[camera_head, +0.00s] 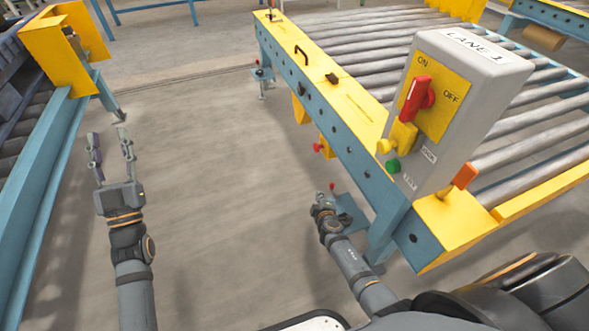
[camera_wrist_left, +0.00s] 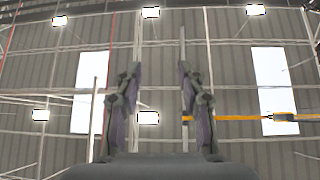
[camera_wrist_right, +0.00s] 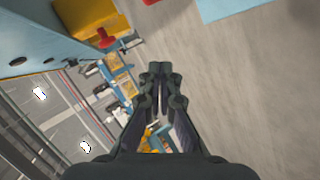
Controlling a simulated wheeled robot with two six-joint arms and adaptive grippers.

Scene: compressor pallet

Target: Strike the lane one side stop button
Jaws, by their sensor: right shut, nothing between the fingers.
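The lane one control box (camera_head: 460,90) stands on the near end of the roller conveyor, with a red rotary switch (camera_head: 415,98) on a yellow plate. A red side button (camera_head: 318,147) sticks out from a yellow housing under the conveyor's side rail. In the right wrist view the red button (camera_wrist_right: 106,38) and its yellow housing (camera_wrist_right: 90,18) are at upper left. My right gripper (camera_head: 320,198) is shut and empty, nearer to me than the button and apart from it. My left gripper (camera_head: 109,145) is open and empty, pointing up over the floor at left.
The blue and yellow conveyor frame (camera_head: 345,120) runs along the right. A small red-topped knob (camera_head: 332,186) shows beside my right gripper, near a blue foot plate (camera_head: 350,210). Another blue conveyor (camera_head: 45,190) borders the left. The grey floor (camera_head: 220,170) between them is clear.

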